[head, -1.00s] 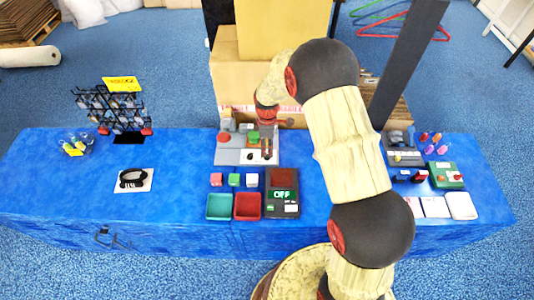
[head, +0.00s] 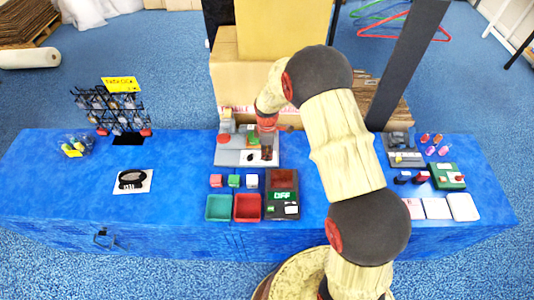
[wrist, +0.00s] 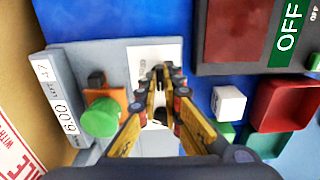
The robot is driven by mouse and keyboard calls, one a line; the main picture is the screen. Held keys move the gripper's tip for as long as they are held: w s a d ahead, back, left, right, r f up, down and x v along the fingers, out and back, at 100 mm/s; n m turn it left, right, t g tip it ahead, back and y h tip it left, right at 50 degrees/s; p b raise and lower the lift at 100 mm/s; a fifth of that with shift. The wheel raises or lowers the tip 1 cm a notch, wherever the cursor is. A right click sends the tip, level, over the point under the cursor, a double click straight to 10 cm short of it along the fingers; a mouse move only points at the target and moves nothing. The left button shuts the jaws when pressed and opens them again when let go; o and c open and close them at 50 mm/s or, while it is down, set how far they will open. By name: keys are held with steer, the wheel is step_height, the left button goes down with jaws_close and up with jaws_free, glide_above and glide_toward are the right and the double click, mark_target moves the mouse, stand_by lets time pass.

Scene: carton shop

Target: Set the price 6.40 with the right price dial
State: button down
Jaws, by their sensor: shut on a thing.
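The price machine (head: 231,158) is a grey unit at the back middle of the table. My gripper also shows in the head view (head: 267,150). The left dial's dark knob (head: 250,158) shows beside it on the plate.
A green round button (wrist: 100,118) on an orange block and a small black block (wrist: 95,78) stand near the display. In front are small cubes, a green tray (head: 218,208), a red tray (head: 247,208) and a dark scale (head: 282,182) marked OFF.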

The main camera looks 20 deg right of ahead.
steer(key=shift+m, duration=0.4)
steer(key=m+p, duration=0.2)
steer(key=m, duration=0.2)
steer(key=shift+m, duration=0.4)
steer(key=m+p, duration=0.1)
steer(key=m, duration=0.5)
steer(key=shift+p, duration=0.4)
steer(key=c, duration=2)
jaws_free()
steer(key=shift+o, duration=0.2)
step_height(320, 180, up, 12)
